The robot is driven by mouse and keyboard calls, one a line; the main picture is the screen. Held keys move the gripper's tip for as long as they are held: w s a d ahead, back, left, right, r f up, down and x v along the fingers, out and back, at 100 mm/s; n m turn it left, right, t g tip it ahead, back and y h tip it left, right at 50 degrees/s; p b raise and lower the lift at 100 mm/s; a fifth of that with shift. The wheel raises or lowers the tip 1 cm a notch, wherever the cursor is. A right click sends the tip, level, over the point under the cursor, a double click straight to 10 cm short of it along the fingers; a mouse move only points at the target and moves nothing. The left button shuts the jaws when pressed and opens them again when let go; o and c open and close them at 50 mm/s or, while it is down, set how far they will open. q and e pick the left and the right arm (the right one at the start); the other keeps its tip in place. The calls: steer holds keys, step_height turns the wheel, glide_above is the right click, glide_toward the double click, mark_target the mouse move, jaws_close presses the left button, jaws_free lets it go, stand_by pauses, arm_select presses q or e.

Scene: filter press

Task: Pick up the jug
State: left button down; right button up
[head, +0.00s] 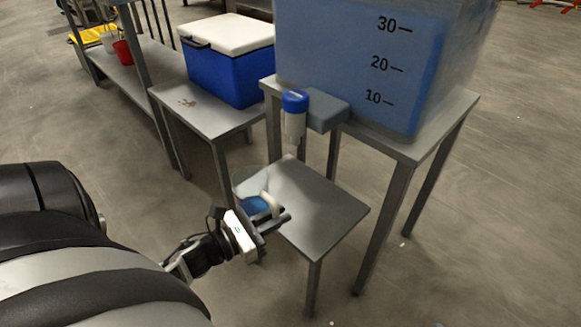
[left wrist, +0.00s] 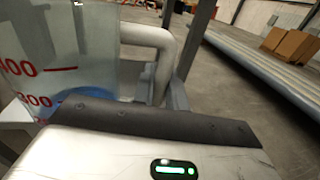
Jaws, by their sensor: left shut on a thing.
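The jug (head: 253,203) is clear with blue liquid low in it, at the near left part of a small low metal table (head: 310,205). In the left wrist view the jug (left wrist: 55,45) fills the left side, with red number marks and a pale handle (left wrist: 150,36). My left gripper (head: 276,218) is shut on the jug's handle, its fingers around the handle's side. I cannot tell whether the jug's base touches the table. My gripper hides part of the jug. My right gripper is not in view.
A big clear tank (head: 365,60) of blue liquid stands on a taller metal table (head: 440,125). Its white tap with a blue cap (head: 295,102) hangs over the low table's back. A blue cooler with a white lid (head: 228,60) stands on another table. The floor right is clear.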

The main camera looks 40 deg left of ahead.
arm_select(q)
steer(key=shift+v, duration=2.85)
steer(key=shift+r, duration=0.1)
